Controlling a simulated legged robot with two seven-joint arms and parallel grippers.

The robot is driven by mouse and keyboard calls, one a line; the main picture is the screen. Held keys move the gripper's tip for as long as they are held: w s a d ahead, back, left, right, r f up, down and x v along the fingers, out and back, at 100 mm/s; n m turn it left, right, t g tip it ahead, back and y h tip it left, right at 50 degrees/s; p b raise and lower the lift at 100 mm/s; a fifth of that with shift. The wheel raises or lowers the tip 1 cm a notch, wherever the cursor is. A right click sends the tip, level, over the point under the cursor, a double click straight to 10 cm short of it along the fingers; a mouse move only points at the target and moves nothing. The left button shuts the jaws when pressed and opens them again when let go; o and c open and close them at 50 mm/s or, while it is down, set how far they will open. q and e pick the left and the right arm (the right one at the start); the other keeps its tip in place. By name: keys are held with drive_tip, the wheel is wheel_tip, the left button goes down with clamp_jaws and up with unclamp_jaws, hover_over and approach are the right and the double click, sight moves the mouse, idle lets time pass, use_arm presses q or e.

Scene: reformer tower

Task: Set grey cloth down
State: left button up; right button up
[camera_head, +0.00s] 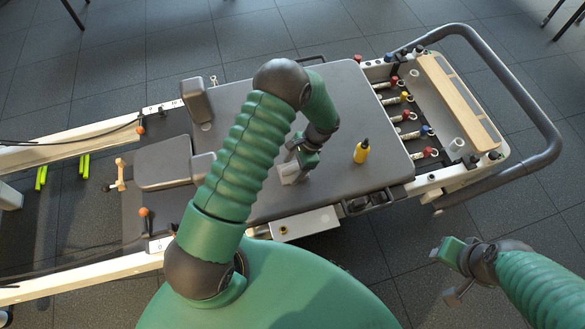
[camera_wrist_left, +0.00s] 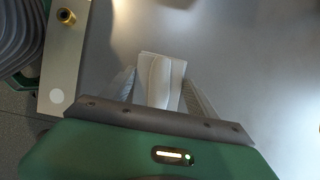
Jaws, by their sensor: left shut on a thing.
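The grey cloth (camera_head: 291,173) is a small folded pale piece at my left gripper (camera_head: 299,160), over the dark padded carriage (camera_head: 250,120) of the reformer. In the left wrist view the cloth (camera_wrist_left: 160,80) sits between the two fingers of my left gripper (camera_wrist_left: 158,92), which is shut on it. I cannot tell whether its lower edge touches the pad. My right gripper (camera_head: 444,270) is at the lower right, over the floor, away from the reformer.
A yellow bottle (camera_head: 361,152) with a dark top stands on the pad to the right of the cloth. Shoulder blocks (camera_head: 196,100) rise at the pad's left end. Springs with coloured ends (camera_head: 407,116) and a wooden bar (camera_head: 455,95) lie right. The pad around the bottle is clear.

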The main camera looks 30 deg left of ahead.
use_arm(q)
drive_tip(key=o, duration=1.2)
drive_tip(key=p+v, duration=0.4)
drive_tip(key=v, duration=0.7)
drive_tip(key=s+d+r+n+t+h, duration=0.1)
drive_tip(key=s+d+r+n+t, duration=0.1)
drive_tip(key=s+r, duration=0.4)
drive_tip(key=s+d+r+n+t+h, duration=0.2)
drive_tip(key=s+r+n+t, duration=0.2)
drive_tip(key=s+r+n, duration=0.2)
wheel_tip(320, 180, up, 3)
drive_tip(key=shift+s+d+f, duration=0.25)
drive_tip(key=shift+s+d, duration=0.1)
